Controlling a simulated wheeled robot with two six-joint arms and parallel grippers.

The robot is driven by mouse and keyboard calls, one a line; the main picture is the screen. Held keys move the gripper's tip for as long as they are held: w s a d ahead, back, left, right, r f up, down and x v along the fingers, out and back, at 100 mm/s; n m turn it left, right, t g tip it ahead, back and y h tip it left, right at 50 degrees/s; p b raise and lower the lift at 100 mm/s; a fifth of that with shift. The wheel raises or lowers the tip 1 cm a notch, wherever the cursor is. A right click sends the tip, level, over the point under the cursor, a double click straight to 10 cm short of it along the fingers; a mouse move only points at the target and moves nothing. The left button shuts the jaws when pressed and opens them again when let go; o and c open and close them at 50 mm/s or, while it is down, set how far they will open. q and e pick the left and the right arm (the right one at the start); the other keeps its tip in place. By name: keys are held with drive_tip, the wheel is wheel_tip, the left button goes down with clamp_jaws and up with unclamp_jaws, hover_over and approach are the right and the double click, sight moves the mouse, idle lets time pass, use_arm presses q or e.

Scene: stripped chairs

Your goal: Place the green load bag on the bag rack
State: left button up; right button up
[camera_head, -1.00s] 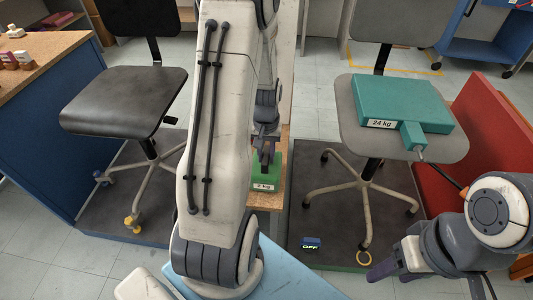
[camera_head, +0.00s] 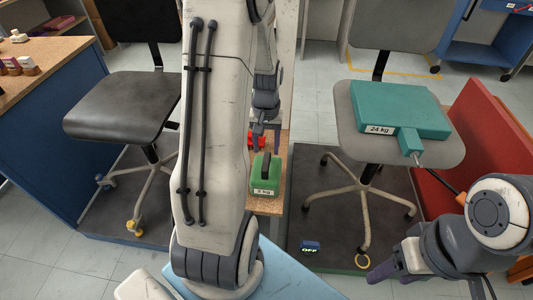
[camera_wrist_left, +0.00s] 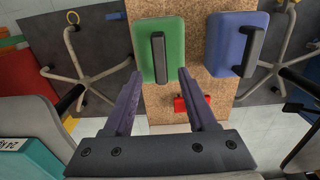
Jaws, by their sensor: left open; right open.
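The green load bag (camera_head: 264,178), labelled with a kg weight and with a dark handle on top, stands on a narrow wooden board between the two chairs. It also shows in the left wrist view (camera_wrist_left: 160,48). My left gripper (camera_head: 264,148) is open just above and behind the bag; in the wrist view its fingers (camera_wrist_left: 160,75) point toward the bag's near end, with nothing between them. My right gripper (camera_head: 385,275) is open and empty at the lower right. I cannot tell which thing is the bag rack; the wooden board (camera_wrist_left: 180,112) carries the bags.
A blue bag (camera_wrist_left: 236,42) stands beside the green one. A small red object (camera_wrist_left: 192,103) lies on the board. A teal 24 kg box (camera_head: 400,108) rests on the grey chair (camera_head: 350,120). A black chair (camera_head: 120,105) is left; a red panel (camera_head: 485,130) is right.

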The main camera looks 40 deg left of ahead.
use_arm(q)
wheel_tip(320, 180, up, 5)
drive_tip(key=p, duration=0.1)
drive_tip(key=s+d+r+m, duration=0.1)
drive_tip(key=d+r+m, duration=0.15)
drive_tip(key=d, duration=0.65)
drive_tip(key=s+d+r+m, duration=0.2)
drive_tip(key=d+m, duration=0.1)
drive_tip(key=d, duration=0.6)
drive_tip(key=s+d+r+m+h, duration=0.1)
drive_tip(key=s+d+r+m, duration=0.1)
drive_tip(key=s+d+m, duration=0.6)
drive_tip(key=s+d, duration=0.3)
drive_tip(key=s, duration=0.3)
drive_tip(key=shift+s+d+r, duration=0.15)
drive_tip(key=shift+d+r, duration=0.15)
drive_tip(key=shift+r, duration=0.1)
wheel_tip(320, 180, up, 22)
drive_tip(key=p, duration=2.1)
drive_tip(key=shift+p, duration=0.4)
drive_tip(key=shift+f, duration=0.1)
